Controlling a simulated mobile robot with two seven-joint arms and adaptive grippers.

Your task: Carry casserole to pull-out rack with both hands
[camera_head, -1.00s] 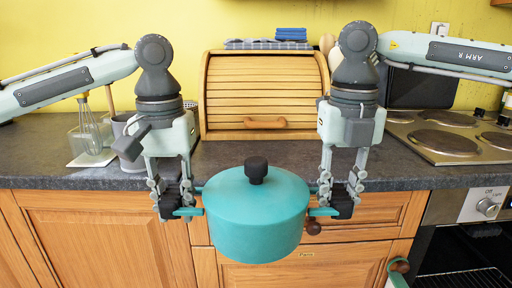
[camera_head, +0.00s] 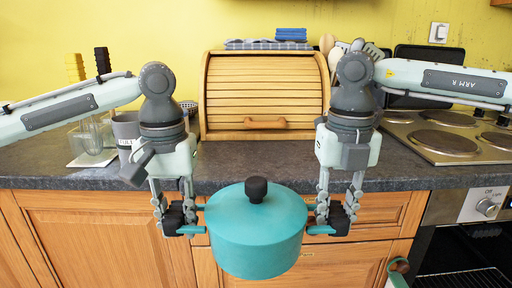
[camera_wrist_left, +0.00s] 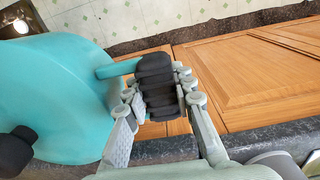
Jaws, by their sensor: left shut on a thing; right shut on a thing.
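The teal casserole (camera_head: 256,237) with a black lid knob hangs level in front of the counter, lid on. My left gripper (camera_head: 180,219) is shut on its left handle. My right gripper (camera_head: 333,218) is shut on its right handle.
The dark counter (camera_head: 262,158) runs behind the casserole, with a wooden bread box (camera_head: 264,92) on it. A hob (camera_head: 448,142) stands at right above the oven's control knob (camera_head: 487,207). Wooden cabinet doors (camera_head: 110,240) are below the counter. A grey mug (camera_head: 126,130) is at left.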

